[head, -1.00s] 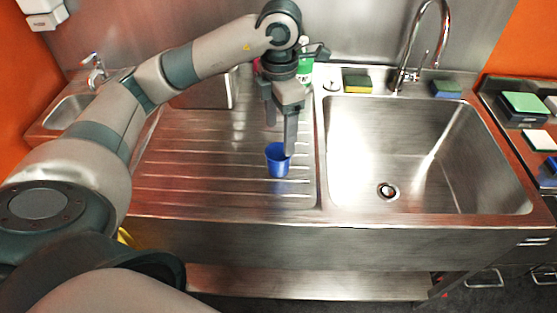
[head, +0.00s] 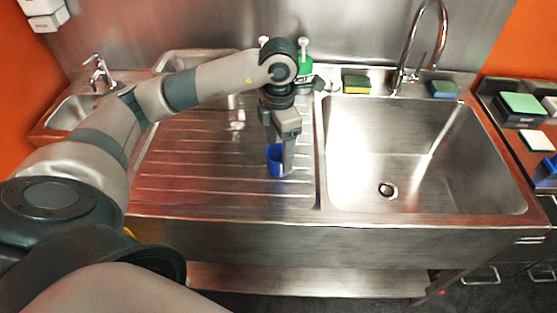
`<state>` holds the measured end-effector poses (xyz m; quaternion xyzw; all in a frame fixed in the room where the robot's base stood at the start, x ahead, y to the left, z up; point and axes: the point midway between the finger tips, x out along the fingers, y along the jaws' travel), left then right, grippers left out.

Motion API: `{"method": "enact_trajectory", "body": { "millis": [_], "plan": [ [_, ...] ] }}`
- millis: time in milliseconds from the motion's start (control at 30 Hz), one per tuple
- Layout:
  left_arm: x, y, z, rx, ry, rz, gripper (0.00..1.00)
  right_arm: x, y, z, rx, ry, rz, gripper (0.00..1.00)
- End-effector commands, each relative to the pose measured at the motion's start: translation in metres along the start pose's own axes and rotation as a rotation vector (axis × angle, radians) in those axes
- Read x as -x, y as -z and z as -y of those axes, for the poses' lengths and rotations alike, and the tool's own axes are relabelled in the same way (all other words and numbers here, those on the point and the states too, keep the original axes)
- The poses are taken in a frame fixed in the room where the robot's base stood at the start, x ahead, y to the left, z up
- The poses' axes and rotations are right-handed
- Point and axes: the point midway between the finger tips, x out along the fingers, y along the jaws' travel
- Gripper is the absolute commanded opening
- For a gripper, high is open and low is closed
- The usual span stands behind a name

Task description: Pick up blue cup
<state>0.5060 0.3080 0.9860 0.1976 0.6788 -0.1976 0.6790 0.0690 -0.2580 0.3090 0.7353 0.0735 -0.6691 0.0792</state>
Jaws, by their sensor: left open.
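The blue cup (head: 274,161) stands upright on the ribbed steel drainboard (head: 200,180), left of the sink basin. My left gripper (head: 279,150) points down at the cup from above. It is open, and one finger reaches down at the cup's right side, overlapping it in the picture. The other finger shows at the cup's upper left edge. I cannot tell whether either finger touches the cup or is inside it. My right gripper is out of view.
The deep sink basin (head: 450,150) with a tall curved tap (head: 441,40) is on the right. Sponges (head: 356,84) lie on the back ledge, with a green bottle (head: 305,66) behind my left arm. A small basin (head: 72,112) is at far left. The drainboard left of the cup is clear.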

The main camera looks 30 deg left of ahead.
Motion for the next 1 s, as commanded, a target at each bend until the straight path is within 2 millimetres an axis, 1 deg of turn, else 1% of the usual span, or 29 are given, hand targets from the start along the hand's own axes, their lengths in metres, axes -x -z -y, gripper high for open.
{"method": "enact_trajectory", "body": {
  "millis": [33,133,200,333,467,833,867,900,967,1000],
  "plan": [
    [-0.003,0.001,-0.001,0.002,0.001,-0.004,0.71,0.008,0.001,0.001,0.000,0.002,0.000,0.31],
    [-0.015,0.002,-0.002,0.001,0.001,-0.005,0.71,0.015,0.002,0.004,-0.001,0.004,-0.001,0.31],
    [-0.025,0.002,-0.002,0.001,0.002,-0.004,0.71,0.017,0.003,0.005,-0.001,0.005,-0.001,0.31],
    [-0.036,0.001,-0.002,0.000,0.001,-0.002,0.71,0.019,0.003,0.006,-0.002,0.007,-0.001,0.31],
    [-0.039,0.001,-0.002,0.000,0.000,0.000,0.71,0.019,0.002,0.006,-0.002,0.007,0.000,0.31],
    [-0.038,0.001,-0.002,-0.001,0.000,0.000,0.71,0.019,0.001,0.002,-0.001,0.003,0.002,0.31],
    [-0.038,0.001,-0.002,-0.001,0.000,0.000,0.66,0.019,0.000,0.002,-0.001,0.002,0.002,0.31],
    [-0.038,0.001,-0.002,0.000,0.000,0.000,0.56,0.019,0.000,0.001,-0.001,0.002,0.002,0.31],
    [-0.038,0.001,-0.002,-0.001,0.000,0.000,0.42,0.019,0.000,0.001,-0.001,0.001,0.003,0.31],
    [-0.038,0.001,-0.002,0.000,0.000,0.000,0.33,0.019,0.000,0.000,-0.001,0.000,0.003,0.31]
  ]
}}
